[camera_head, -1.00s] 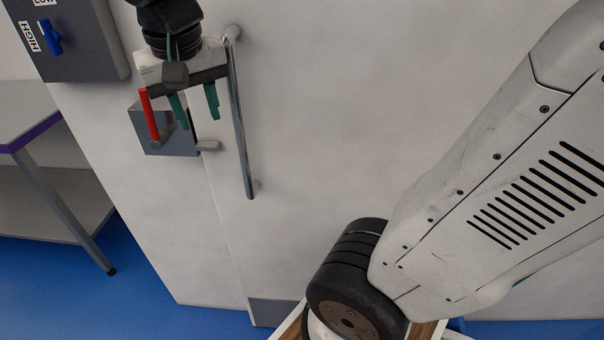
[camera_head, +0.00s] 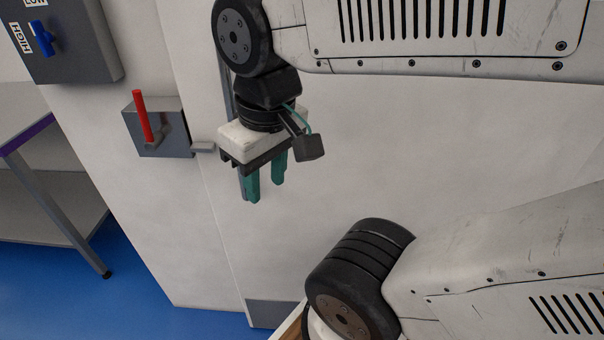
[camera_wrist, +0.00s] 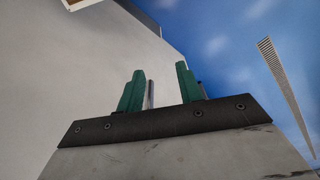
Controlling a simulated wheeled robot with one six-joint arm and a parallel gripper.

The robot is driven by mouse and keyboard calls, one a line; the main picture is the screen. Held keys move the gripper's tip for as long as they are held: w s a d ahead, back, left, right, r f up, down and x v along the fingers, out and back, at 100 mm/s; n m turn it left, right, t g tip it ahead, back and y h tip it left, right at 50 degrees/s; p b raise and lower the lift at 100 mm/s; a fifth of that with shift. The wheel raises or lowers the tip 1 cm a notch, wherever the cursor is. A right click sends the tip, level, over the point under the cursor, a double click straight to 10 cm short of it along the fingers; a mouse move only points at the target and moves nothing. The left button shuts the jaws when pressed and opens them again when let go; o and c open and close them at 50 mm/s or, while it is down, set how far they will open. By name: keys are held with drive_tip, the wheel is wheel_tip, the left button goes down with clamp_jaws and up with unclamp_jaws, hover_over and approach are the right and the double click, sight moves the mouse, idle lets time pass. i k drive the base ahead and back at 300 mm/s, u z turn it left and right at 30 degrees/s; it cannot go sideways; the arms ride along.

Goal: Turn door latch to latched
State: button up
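The door latch is a grey plate (camera_head: 175,138) on the white wall with a red lever (camera_head: 143,116) pointing up, tilted slightly left. A short grey bar (camera_head: 203,147) sits at the plate's right, by the door seam. My gripper (camera_head: 266,188) hangs right of the latch, apart from it, in front of the door. Its teal fingers are apart, with nothing seen held. In the wrist view, my gripper (camera_wrist: 160,88) also shows spread fingers, with a thin grey bar (camera_wrist: 151,95) visible between or beyond them. The latch is not seen there.
The door's long metal pull handle (camera_head: 227,90) is mostly hidden behind my gripper and arm. A grey box with a blue knob (camera_head: 43,38) is at the upper left. A table with a purple edge (camera_head: 28,135) stands left. Blue floor (camera_head: 60,290) is clear below.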

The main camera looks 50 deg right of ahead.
sight(154, 141)
drive_tip(key=z, duration=0.15)
drive_tip(key=k, duration=1.25)
drive_tip(key=u, duration=0.85)
drive_tip(key=i, duration=1.8)
drive_tip(key=z, duration=0.75)
